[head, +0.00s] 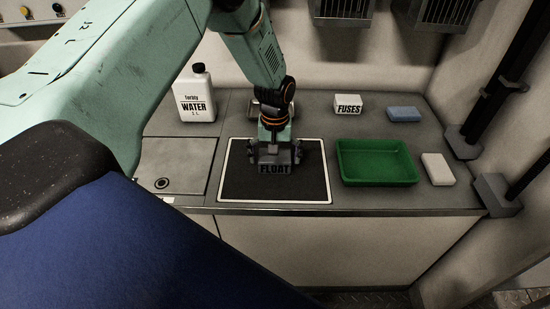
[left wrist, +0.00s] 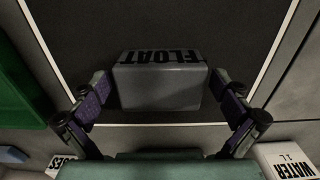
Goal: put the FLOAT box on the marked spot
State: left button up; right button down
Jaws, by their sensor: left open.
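The FLOAT box (head: 274,167) is a small grey box with black lettering. It sits on the marked spot (head: 308,178), a dark rectangle with a white outline on the counter. My left gripper (head: 275,152) reaches down over the box from behind. In the left wrist view, the box (left wrist: 160,80) lies between the two open fingers of my left gripper (left wrist: 162,98), which stand at either side of it. A white line of the marked spot (left wrist: 165,125) runs behind the box there. I cannot tell whether the fingers touch the box. My right gripper is in neither view.
A white WATER bottle (head: 195,95) stands at the back left. A white FUSES box (head: 348,104), a blue block (head: 404,114), a green tray (head: 377,178) and a white block (head: 438,169) are on the right. A dark grey object (head: 258,108) is partly hidden behind my arm.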

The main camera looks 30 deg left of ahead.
aim_at(275, 158)
pick_arm(q)
notch_tip(275, 158, up, 12)
jog(key=p, duration=0.3)
dwell(0.3)
notch_tip(275, 158, down, 13)
jog(key=b, duration=0.3)
jog(key=shift+r, duration=0.15)
jog(key=shift+w+r, duration=0.1)
jog(key=shift+r, duration=1.15)
jog(key=shift+r+p, duration=0.3)
jog(key=shift+r, duration=0.15)
jog(key=shift+f, duration=0.15)
